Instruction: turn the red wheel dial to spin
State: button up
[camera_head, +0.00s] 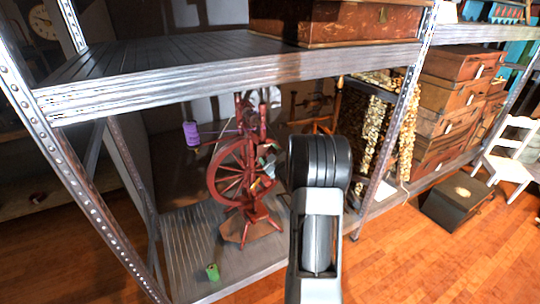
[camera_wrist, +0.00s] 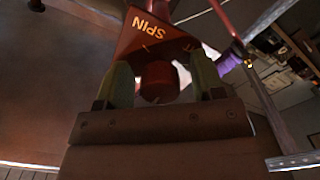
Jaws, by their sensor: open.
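A red spinning wheel (camera_head: 228,178) stands on the lower shelf in the head view. In the wrist view, a dark red panel (camera_wrist: 148,35) carries the word SPIN and a small pointer mark. A round red dial (camera_wrist: 158,78) sits just below that panel in the picture. My gripper (camera_wrist: 159,72) is open, with one greenish finger on each side of the dial. Gaps seem to show beside the dial, but contact on either side is hard to tell. In the head view, my arm partly covers the wheel's right side, and the dial cannot be made out.
A metal shelf frame (camera_head: 230,78) surrounds the wheel, with an upper board above it. A purple spool (camera_head: 192,134) is at the wheel's left and a green spool (camera_head: 212,271) lies on the lower shelf. Wooden cases (camera_head: 455,95) are stacked on the right.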

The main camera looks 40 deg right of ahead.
jog(key=shift+c, duration=0.2)
jog(key=c, duration=0.9)
